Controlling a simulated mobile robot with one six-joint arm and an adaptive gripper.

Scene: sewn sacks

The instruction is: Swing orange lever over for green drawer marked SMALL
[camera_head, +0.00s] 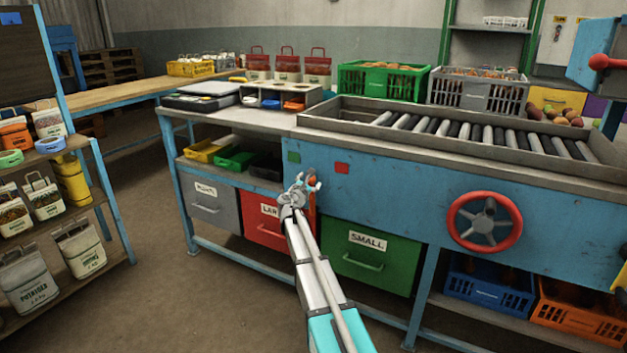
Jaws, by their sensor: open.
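The green drawer (385,266) marked SMALL is shut, under the blue machine panel, right of my arm. An orange lever knob (312,181) shows small on the panel's left part, at my gripper. My gripper (309,183) is open, with its fingers beside or around the knob; I cannot tell whether they touch it. The rest of the lever is hidden behind my gripper and arm. My arm also covers the left edge of the green drawer.
A red drawer (259,232) marked LAR..., partly hidden, and a grey drawer (212,212) are to the left. A red handwheel (485,222) protrudes on the right. Floor in front is clear.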

